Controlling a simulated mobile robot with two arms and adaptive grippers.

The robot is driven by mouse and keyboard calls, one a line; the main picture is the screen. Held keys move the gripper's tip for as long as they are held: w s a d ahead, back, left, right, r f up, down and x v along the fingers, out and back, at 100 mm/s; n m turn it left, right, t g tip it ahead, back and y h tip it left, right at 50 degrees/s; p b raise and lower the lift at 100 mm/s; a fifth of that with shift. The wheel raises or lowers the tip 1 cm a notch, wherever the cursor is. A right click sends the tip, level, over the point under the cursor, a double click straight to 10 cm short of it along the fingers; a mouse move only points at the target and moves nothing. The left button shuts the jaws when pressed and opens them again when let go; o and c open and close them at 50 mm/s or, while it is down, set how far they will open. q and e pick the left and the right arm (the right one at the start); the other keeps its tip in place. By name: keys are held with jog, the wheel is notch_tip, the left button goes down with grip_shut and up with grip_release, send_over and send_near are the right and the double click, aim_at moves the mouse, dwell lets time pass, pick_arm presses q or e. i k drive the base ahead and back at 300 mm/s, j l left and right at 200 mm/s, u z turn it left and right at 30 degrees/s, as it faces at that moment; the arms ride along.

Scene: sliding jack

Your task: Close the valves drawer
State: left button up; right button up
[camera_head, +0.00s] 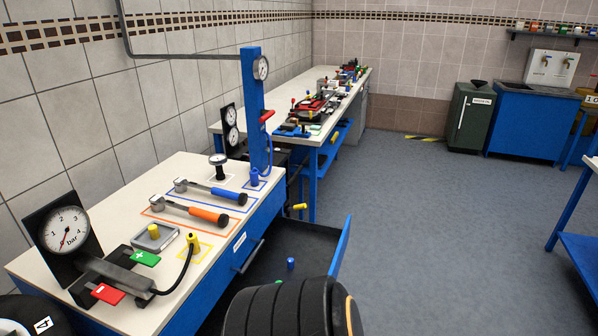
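An open drawer (318,238) with a dark inside sticks out from the right side of the near workbench. Its blue front panel (343,247) stands well away from the bench. A small blue piece (290,263) lies in it, and a yellow piece (299,206) shows at its far edge. The bench side (222,268) also carries a white label (240,242), too small to read, and a dark handle (250,257). A black tire hides the near part of the drawer. Neither of my grippers is in view.
The black tire (285,312) stands in front of the drawer. Grey floor (430,230) is clear to the drawer's right. A blue-legged table (575,205) stands at the right edge.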

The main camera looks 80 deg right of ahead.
aim_at(316, 249)
jog(key=z, duration=3)
